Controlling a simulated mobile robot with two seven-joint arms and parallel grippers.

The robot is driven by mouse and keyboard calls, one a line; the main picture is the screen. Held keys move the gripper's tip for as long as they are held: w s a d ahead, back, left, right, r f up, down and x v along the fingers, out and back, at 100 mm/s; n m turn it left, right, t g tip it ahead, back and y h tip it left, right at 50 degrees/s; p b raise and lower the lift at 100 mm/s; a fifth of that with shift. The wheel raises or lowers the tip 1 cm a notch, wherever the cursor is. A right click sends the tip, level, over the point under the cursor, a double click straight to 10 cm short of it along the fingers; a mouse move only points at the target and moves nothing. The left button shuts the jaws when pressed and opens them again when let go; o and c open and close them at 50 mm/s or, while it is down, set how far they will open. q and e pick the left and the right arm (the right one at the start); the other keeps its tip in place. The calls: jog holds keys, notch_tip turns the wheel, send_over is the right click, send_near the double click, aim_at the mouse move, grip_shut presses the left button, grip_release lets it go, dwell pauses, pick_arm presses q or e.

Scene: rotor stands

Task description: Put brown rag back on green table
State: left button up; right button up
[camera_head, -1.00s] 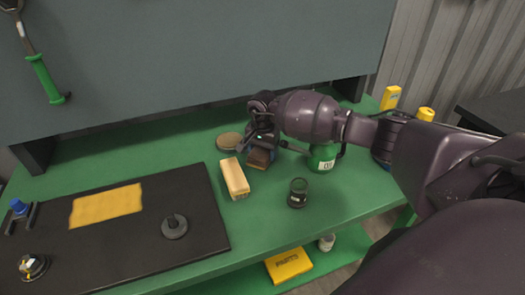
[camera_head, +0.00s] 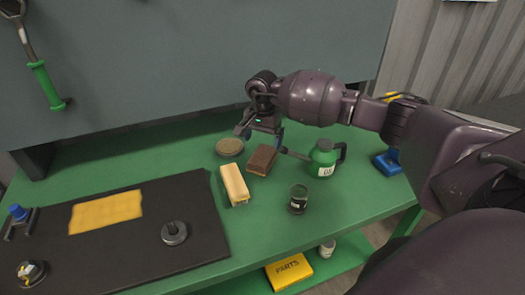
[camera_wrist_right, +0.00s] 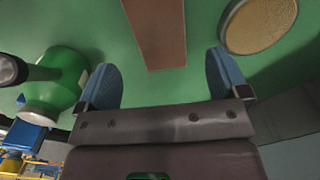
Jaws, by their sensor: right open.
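The brown rag (camera_head: 262,159), a folded rectangular block, lies flat on the green table (camera_head: 230,262). In the right wrist view the rag (camera_wrist_right: 158,32) shows straight ahead of the fingers, its near end just beyond the gap between them. My right gripper (camera_head: 262,134) is open and empty, just above and behind the rag, apart from it. Its two blue fingers stand wide apart in the wrist view (camera_wrist_right: 163,78). My left gripper is not in view.
A cream block (camera_head: 235,185) lies left of the rag, a round tan disc (camera_head: 230,147) behind it. A green canister with a spout (camera_head: 323,160) and a small dark jar (camera_head: 298,199) are to the right. A black mat (camera_head: 190,240) with a yellow cloth (camera_head: 106,212) covers the left.

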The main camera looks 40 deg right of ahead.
aim_at(263, 156)
notch_tip(263, 156, up, 5)
jog(key=shift+f, duration=0.1)
dwell(0.7)
